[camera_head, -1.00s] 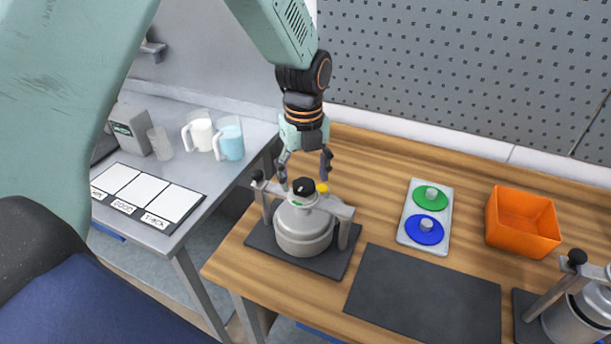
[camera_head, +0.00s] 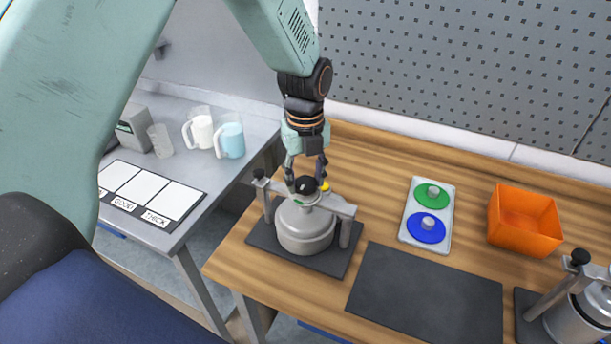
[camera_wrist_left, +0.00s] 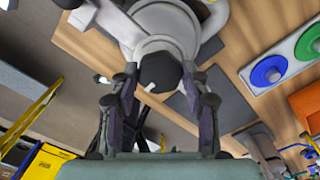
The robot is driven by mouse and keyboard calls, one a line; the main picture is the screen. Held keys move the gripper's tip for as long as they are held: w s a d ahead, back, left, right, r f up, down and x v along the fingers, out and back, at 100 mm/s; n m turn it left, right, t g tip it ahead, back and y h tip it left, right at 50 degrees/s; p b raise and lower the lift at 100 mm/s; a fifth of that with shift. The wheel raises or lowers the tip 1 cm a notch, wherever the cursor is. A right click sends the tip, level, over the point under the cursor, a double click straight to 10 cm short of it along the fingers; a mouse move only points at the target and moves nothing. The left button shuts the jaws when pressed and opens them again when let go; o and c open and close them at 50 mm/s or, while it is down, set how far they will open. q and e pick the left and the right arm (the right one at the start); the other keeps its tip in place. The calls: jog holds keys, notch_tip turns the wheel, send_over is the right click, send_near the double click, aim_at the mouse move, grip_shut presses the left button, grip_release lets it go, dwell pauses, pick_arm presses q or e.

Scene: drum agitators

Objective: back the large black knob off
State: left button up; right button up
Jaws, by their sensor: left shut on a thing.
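The large black knob (camera_head: 306,185) sits on top of the grey drum vessel (camera_head: 303,226), at the middle of its clamp bar (camera_head: 336,206). It also shows in the left wrist view (camera_wrist_left: 160,71), with a small white mark on its edge. My left gripper (camera_head: 306,178) comes down from above, its fingers on either side of the knob and shut on it. In the left wrist view the two fingers (camera_wrist_left: 160,92) flank the knob. A smaller black knob (camera_head: 258,173) tops a post at the left end of the bar. My right gripper is not in view.
A tray (camera_head: 445,210) with green and blue discs and an orange bin (camera_head: 525,221) stand to the right. A dark mat (camera_head: 425,292) lies in front. A second drum (camera_head: 580,318) is at the lower right. Jugs (camera_head: 229,138) stand on the grey table at left.

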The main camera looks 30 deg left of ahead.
pick_arm(q)
jog(key=shift+c, duration=0.8)
